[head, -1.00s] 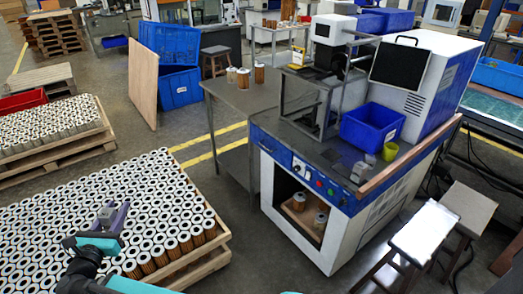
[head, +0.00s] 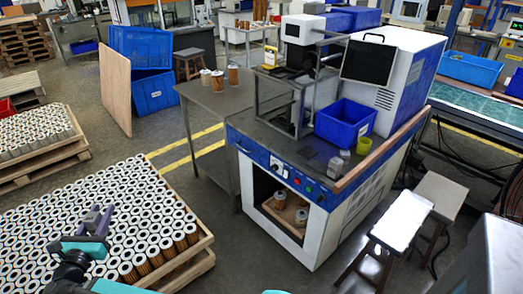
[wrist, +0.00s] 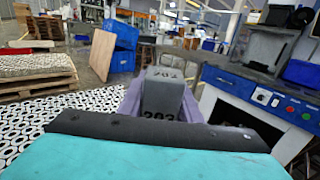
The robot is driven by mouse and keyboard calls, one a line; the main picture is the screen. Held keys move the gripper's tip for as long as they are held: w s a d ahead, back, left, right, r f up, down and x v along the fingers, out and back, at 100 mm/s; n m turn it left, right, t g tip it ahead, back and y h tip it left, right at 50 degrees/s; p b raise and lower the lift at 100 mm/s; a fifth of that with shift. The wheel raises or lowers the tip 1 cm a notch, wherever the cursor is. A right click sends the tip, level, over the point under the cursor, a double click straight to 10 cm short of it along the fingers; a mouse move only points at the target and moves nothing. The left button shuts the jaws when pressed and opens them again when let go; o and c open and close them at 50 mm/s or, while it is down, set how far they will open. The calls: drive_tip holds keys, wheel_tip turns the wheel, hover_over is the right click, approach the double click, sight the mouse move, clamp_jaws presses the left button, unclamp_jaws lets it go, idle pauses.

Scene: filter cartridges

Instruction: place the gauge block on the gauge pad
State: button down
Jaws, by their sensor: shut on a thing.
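My gripper (head: 98,217) is at the lower left of the head view, above the near pallet of cartridges. In the wrist view its purple fingers (wrist: 162,100) are shut on the grey gauge block (wrist: 163,88), which has dark numbers on its faces. The block is held clear of any surface. On the bench top in the head view lies a small dark flat square (head: 308,152), which may be the gauge pad. It looks bare. My gripper is well to the left of it.
The blue and white machine bench (head: 235,139) carries a blue bin (head: 343,123), a yellow cup (head: 363,146) and small containers near its front. A grey side table (head: 205,100) holds several cartridges. Stools (head: 402,222) stand at right. Open floor lies between pallet and bench.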

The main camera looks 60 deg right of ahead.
drive_tip(key=s+d+r+m+g+h+p, duration=0.15)
drive_tip(key=s+d, duration=0.25)
drive_tip(key=d, duration=0.9)
drive_tip(key=s+d+m+g+h+p, duration=0.1)
drive_tip(key=s+d+m+g+p, duration=0.15)
drive_tip(key=d, duration=0.95)
drive_tip(key=s+d+r+m+g+h+p, duration=0.1)
drive_tip(key=s+d+g+p, duration=0.25)
drive_tip(key=d, duration=0.95)
drive_tip(key=s+d+m+g+p, duration=0.1)
drive_tip(key=s+d+g+p, duration=0.1)
drive_tip(key=s+d, duration=0.6)
drive_tip(key=s+d+m+g+p, duration=0.2)
drive_tip(key=s+d, duration=0.5)
drive_tip(key=s, duration=0.6)
drive_tip(key=s+d+m+g+p, duration=0.2)
drive_tip(key=s+d+g, duration=0.1)
drive_tip(key=s+d, duration=0.5)
drive_tip(key=s, duration=0.3)
drive_tip(key=shift+s+d+r+g+y, duration=0.2)
drive_tip(key=shift+d+r+g+y, duration=0.1)
drive_tip(key=shift+d+g+y, duration=0.05)
drive_tip(key=shift+d+f+b, duration=0.1)
drive_tip(key=shift+f+b, duration=0.1)
drive_tip(key=shift+b, duration=0.6)
